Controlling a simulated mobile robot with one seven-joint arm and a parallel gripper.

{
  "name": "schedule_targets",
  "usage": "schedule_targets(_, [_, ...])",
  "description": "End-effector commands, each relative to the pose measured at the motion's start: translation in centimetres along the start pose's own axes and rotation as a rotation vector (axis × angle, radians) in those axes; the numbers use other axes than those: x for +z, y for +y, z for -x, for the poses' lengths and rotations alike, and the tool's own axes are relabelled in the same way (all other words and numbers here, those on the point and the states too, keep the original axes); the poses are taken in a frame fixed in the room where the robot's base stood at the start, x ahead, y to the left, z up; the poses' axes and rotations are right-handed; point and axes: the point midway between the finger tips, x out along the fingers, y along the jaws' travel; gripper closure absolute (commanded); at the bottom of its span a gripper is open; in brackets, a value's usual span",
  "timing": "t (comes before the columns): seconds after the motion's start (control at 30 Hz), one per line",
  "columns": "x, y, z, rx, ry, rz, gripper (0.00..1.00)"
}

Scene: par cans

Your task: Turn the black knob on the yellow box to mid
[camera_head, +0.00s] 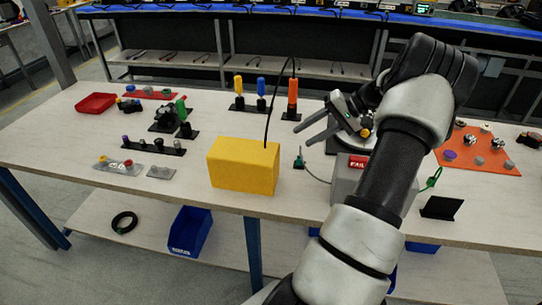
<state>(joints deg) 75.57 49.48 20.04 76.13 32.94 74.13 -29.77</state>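The yellow box (243,170) stands on the table near its front edge, left of my arm. A thin black cable or rod rises from its top right side. I cannot make out a black knob on the faces of the box that show. My gripper (302,139) is to the right of the box, above the table, with its two grey fingers spread apart and pointing left towards the box. Nothing shows between the fingers, and they look apart from the box.
A grey box with a red label (358,162) is partly hidden behind my arm. Coloured upright pieces on black stands, including an orange one (292,98), stand behind the yellow box. A red tray (96,103) is far left. An orange board (480,152) lies right.

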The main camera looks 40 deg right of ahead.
Motion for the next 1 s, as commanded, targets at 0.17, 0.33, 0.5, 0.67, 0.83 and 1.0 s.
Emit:
schedule_targets(0.17, [0.1,0.1,-4.3,-0.001,-0.005,-0.001,0.62])
schedule_targets(0.33, [0.1,0.1,-8.0,0.001,-0.005,-0.001,0.62])
schedule_targets(0.5, [0.2,0.1,-11.4,0.001,-0.005,0.0,0.62])
schedule_targets(0.67, [0.1,0.1,-13.6,0.002,-0.003,0.0,0.62])
schedule_targets(0.83, [0.1,0.1,-14.7,0.002,-0.002,-0.001,0.62])
schedule_targets(1.0, [0.1,0.0,-14.8,0.002,-0.001,-0.001,0.62])
